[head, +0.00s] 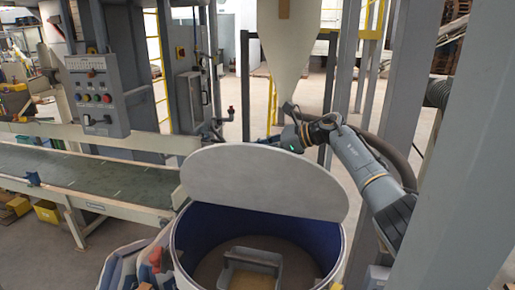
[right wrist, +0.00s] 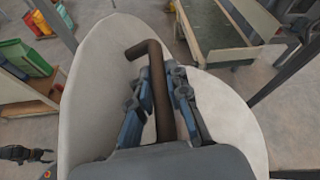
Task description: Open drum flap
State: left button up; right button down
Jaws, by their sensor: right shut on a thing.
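The drum (head: 178,262) is a wide round vessel with a pale rim and blue inside, at the bottom middle of the head view. Its flap (head: 262,182), a light grey disc, stands raised and tilted above the drum mouth, with the interior open to view. In the right wrist view the back of the flap (right wrist: 95,105) carries a brown bent bar handle (right wrist: 158,92). My right gripper (right wrist: 156,80) is shut on this handle, with its fingers on either side. In the head view the flap's upper edge partly hides the gripper. My left gripper is not in view.
A grey scoop-like container (head: 268,270) sits inside the drum. A pale funnel (head: 288,40) hangs above and behind the flap. A conveyor (head: 90,178) and a control box (head: 98,95) stand left. Grey posts (head: 465,150) rise close on the right.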

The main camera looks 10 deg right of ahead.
jog(key=c, duration=1.3)
grip_release()
jog(key=shift+d, duration=0.1)
jog(key=shift+d, duration=0.1)
jog(key=v, duration=1.1)
jog(key=shift+s+d, duration=0.15)
jog(key=shift+d, duration=0.15)
jog(key=shift+r, duration=0.15)
